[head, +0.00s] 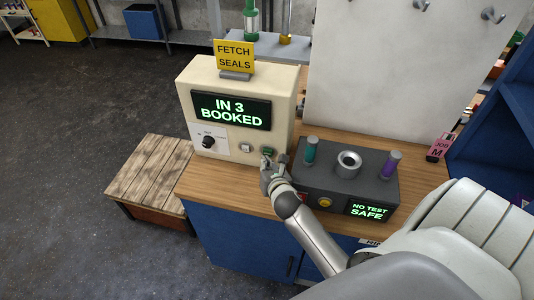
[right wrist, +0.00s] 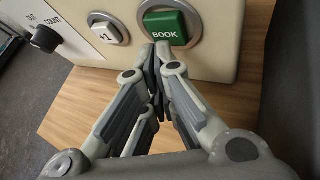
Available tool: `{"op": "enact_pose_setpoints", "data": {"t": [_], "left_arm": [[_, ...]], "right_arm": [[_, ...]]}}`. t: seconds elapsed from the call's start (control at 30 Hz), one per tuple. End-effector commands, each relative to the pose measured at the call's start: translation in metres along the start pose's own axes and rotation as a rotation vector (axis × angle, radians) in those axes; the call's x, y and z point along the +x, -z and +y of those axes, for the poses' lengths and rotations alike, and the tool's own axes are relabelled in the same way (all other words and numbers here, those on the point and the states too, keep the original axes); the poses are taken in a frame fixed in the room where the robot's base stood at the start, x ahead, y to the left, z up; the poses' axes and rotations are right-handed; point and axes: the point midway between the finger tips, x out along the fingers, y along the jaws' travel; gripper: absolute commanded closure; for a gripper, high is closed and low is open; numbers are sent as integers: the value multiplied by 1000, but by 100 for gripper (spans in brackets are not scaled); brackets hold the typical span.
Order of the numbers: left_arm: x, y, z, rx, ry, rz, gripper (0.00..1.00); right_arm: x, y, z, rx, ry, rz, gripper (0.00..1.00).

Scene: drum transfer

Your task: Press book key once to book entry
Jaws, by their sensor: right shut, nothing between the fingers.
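The cream booking machine (head: 187,84) stands on the wooden counter with a dark screen (head: 231,110) reading "IN 3 BOOKED". The green book key (head: 267,151) is low on its front face; in the right wrist view the key (right wrist: 166,27) is labelled "BOOK". My right gripper (head: 268,167) is shut and empty, its fingertips (right wrist: 157,48) just below the key's lower edge. I cannot tell whether they touch it. A white "+1" key (right wrist: 104,33) and a black knob (right wrist: 45,39) sit left of it. My left gripper is not in view.
A yellow "FETCH SEALS" card (head: 234,55) stands on the machine. A dark grey test unit (head: 330,183) with teal and purple cylinders and a "NO TEST SAFE" screen (head: 368,210) sits close on the right. A wooden pallet-like bench (head: 150,175) is at left.

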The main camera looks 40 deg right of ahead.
Motion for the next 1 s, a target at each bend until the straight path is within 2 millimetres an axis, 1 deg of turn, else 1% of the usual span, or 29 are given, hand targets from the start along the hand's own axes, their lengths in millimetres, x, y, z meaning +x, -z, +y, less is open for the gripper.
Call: {"op": "enact_pose_setpoints", "data": {"t": [0.1,0.5,0.63,1.0], "left_arm": [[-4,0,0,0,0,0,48],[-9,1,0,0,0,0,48],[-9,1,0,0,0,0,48],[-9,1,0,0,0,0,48]], "right_arm": [[-11,6,6,0,-1,3,100],[-41,22,23,2,-3,1,100],[-44,23,25,1,-3,0,100],[-44,23,25,1,-3,0,100]]}}
